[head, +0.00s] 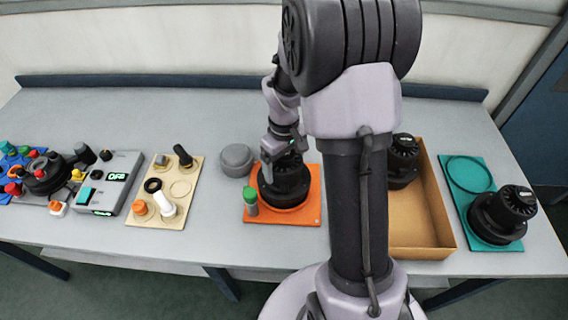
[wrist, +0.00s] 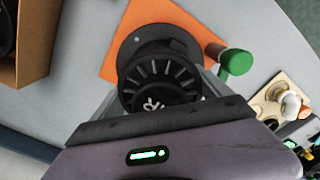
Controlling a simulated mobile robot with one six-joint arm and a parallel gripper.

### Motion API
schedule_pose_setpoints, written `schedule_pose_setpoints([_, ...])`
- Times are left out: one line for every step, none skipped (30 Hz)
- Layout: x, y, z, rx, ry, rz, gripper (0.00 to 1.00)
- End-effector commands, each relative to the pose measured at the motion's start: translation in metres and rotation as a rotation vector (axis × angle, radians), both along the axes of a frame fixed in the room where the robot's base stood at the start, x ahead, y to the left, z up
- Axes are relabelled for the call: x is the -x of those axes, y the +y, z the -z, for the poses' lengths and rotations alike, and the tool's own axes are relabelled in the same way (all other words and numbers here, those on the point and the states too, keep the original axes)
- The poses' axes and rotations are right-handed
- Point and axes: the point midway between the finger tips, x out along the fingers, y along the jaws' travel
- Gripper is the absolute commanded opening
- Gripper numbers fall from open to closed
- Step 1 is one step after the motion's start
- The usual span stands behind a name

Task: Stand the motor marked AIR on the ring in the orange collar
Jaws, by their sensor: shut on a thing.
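My gripper (head: 283,150) is shut on a black finned motor (head: 284,182) over the orange board (head: 311,212) in the head view. In the wrist view the motor (wrist: 158,82) shows its ribbed cap, with white letters partly visible that look like the end of AIR. Its wide black flange is over the orange board (wrist: 120,62). The motor looks upright and low. The ring and most of the collar are hidden under it, so I cannot tell whether it touches them. A green-capped post (head: 250,200) stands at the board's left edge, beside the motor.
A cardboard box (head: 425,247) at right holds another black motor (head: 403,158). A teal board (head: 462,170) farther right bears a third motor (head: 503,211) and an empty ring. A grey round lid (head: 236,159), a beige board (head: 179,213) and a control box (head: 112,190) are at left.

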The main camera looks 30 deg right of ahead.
Motion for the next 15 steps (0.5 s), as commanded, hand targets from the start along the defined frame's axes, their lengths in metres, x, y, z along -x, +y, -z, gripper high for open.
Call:
schedule_pose_setpoints([-0.0006,-0.0002,0.0001,0.001,-0.002,0.0,0.15])
schedule_pose_setpoints([-0.0006,-0.0002,0.0002,0.001,-0.002,0.0,0.15])
schedule_pose_setpoints([-0.0006,-0.0002,-0.0001,0.001,-0.002,0.0,0.15])
schedule_pose_setpoints([-0.0006,-0.0002,-0.0002,0.001,-0.002,0.0,0.15])
schedule_pose_setpoints([-0.0006,-0.0002,-0.0002,0.001,-0.002,0.0,0.15])
schedule_pose_setpoints([-0.0006,-0.0002,-0.0002,0.001,-0.002,0.0,0.15])
schedule_pose_setpoints([-0.0006,-0.0002,-0.0002,0.001,-0.002,0.0,0.15])
schedule_pose_setpoints([-0.0006,-0.0002,-0.0002,0.001,-0.002,0.0,0.15])
schedule_pose_setpoints([-0.0006,-0.0002,-0.0002,0.001,-0.002,0.0,0.15])
schedule_pose_setpoints([-0.0006,-0.0002,-0.0002,0.001,-0.002,0.0,0.94])
schedule_pose_setpoints([-0.0006,-0.0002,-0.0002,0.001,-0.002,0.0,0.99])
schedule_pose_setpoints([-0.0005,-0.0002,-0.0001,0.001,-0.002,0.0,1.0])
schedule_pose_setpoints([-0.0004,-0.0001,0.0,0.001,-0.001,0.0,1.0])
schedule_pose_setpoints([-0.0004,-0.0001,0.0001,0.001,-0.001,0.0,1.0])
schedule_pose_setpoints([-0.0003,-0.0001,0.0001,0.001,-0.001,0.0,1.0])
